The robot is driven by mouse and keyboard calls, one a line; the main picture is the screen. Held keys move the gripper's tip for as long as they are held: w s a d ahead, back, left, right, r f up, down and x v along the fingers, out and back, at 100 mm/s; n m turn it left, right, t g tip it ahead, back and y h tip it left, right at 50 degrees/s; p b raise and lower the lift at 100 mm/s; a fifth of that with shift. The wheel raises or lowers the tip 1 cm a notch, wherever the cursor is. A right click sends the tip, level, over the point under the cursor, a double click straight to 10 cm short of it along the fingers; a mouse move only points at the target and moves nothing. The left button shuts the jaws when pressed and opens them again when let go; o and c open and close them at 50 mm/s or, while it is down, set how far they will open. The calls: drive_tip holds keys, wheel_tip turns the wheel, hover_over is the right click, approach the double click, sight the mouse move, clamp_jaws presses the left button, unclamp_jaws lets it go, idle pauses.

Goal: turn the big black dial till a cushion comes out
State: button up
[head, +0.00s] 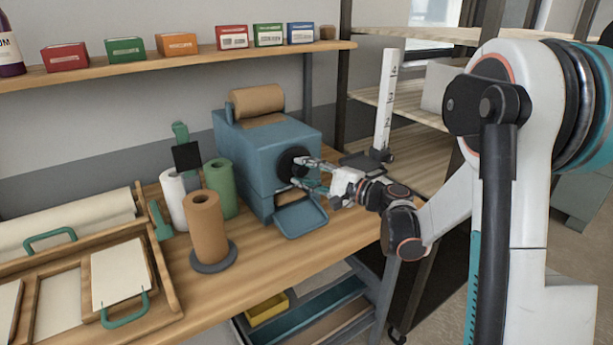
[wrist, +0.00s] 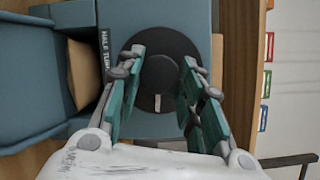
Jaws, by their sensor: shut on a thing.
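The blue machine (head: 262,150) stands on the wooden bench with a brown paper roll (head: 258,101) on top. The big black dial (head: 291,161) is on its front face; in the wrist view the dial (wrist: 145,82) shows a round knob with a white mark toward the picture's bottom. My gripper (head: 304,172) is shut on the dial, one teal finger on each side of its knob. Below the dial, brown paper (head: 289,196) shows in the slot above the blue tray (head: 301,218); it also shows in the wrist view (wrist: 86,70). No cushion lies in the visible part of the tray.
Brown (head: 205,217), green (head: 221,188) and white (head: 173,198) rolls stand left of the machine. A white numbered post (head: 385,105) stands behind my gripper. Several small boxes sit on the shelf (head: 200,58) above. Wooden trays with paper fill the bench's left end.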

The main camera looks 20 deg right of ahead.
drive_tip(key=shift+m, duration=0.4)
drive_tip(key=o, duration=1.1)
drive_tip(key=shift+c, duration=0.2)
drive_tip(key=shift+d, duration=0.1)
drive_tip(key=v, duration=1.2)
drive_tip(key=shift+f, duration=0.25)
